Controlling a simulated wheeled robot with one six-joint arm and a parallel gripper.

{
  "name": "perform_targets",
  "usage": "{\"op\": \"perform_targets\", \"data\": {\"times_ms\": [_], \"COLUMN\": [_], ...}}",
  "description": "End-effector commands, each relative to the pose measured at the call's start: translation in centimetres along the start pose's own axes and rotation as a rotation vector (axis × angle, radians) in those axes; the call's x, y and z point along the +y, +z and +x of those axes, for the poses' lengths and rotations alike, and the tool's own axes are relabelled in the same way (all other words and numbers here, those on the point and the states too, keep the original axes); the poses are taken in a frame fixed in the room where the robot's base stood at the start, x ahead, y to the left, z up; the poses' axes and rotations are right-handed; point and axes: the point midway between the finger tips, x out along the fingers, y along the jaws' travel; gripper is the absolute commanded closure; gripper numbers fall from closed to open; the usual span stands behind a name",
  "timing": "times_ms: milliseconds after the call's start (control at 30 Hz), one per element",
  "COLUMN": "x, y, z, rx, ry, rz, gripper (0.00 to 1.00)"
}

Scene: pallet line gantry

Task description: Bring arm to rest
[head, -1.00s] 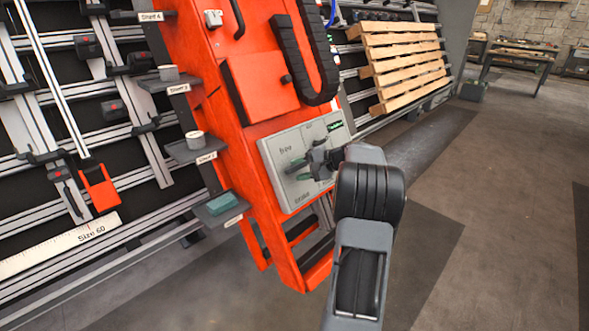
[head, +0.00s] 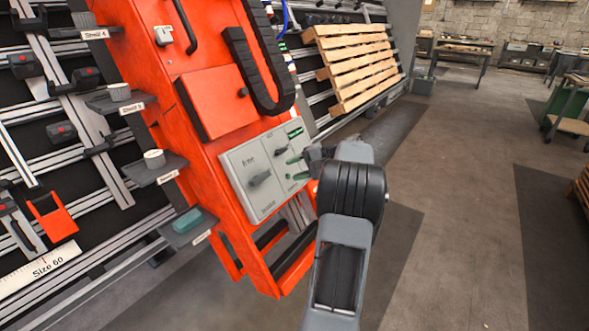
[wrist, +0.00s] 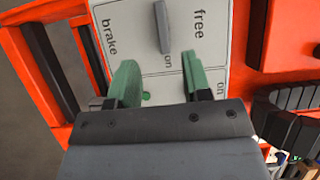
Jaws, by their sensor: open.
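My gripper (head: 297,167) is in front of the right edge of a pale control panel (head: 235,165) on the orange gantry column. In the wrist view its two green fingers (wrist: 160,80) are apart with nothing between them. The panel (wrist: 125,25) lies beyond the fingertips, with a grey knob (wrist: 162,27) between the words "free" and "brake". This knob also shows in the head view (head: 260,178), clear of the gripper. A smaller dark knob (head: 281,151) sits beside it, near the fingers. My arm reaches up from the bottom of the head view.
The orange column (head: 205,100) carries a black cable chain (head: 262,75). Small shelves at its left hold a teal block (head: 187,221) and white cups (head: 154,158). A wooden pallet (head: 350,62) leans on the rack behind. Open floor (head: 460,220) lies to the right.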

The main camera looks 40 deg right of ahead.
Motion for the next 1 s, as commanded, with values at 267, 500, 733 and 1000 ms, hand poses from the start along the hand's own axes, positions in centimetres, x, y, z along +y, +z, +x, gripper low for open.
{"op": "perform_targets", "data": {"times_ms": [267, 500, 733, 1000], "x": [0.0, -1.9, -10.4, -16.6], "y": [0.0, 1.6, 12.4, 28.4], "z": [0.0, 0.7, 4.3, 4.2], "rx": [0.000, -0.015, -0.092, -0.140], "ry": [0.000, 0.041, 0.332, 0.723], "rz": [0.000, -0.014, -0.141, -0.501], "gripper": [0.55, 0.55, 0.55, 0.55]}}
